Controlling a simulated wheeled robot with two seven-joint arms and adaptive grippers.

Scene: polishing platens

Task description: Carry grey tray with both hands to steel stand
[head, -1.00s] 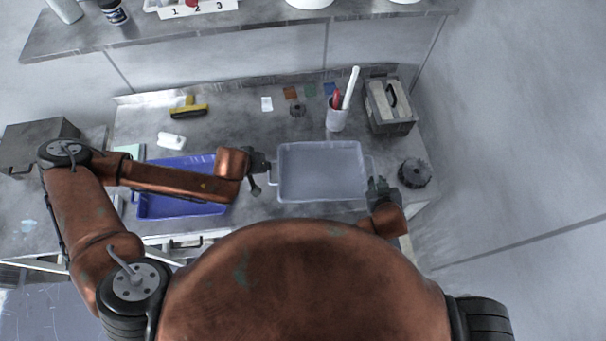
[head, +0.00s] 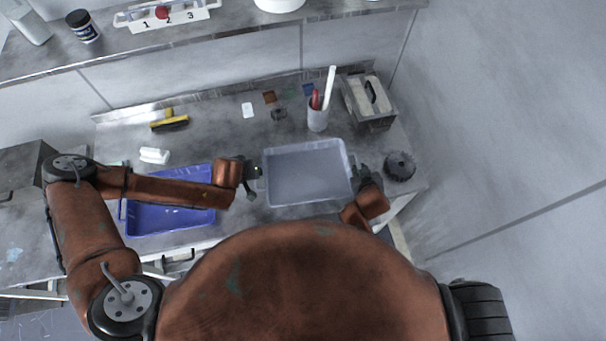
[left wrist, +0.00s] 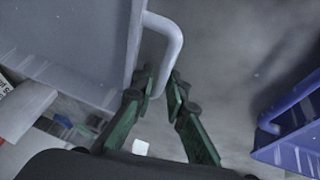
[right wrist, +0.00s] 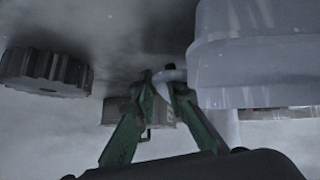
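The grey tray (head: 308,172) is a shallow rectangular tray with a handle at each end, level in front of me over the near part of the bench. My left gripper (head: 252,176) is at its left end; in the left wrist view the fingers (left wrist: 163,80) close around the tray's handle (left wrist: 170,38). My right gripper (head: 366,178) is at the right end; in the right wrist view its fingertips (right wrist: 167,77) meet on the other handle, beside the tray wall (right wrist: 260,55). I cannot tell how far the tray is above the bench. I see no steel stand.
A blue tray (head: 136,222) lies left on the bench (head: 215,135), partly under my left arm. A dark gear (head: 399,166) is close right of my right gripper. A pen cup (head: 318,117) and grey box (head: 378,118) stand behind the tray. Open floor lies right.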

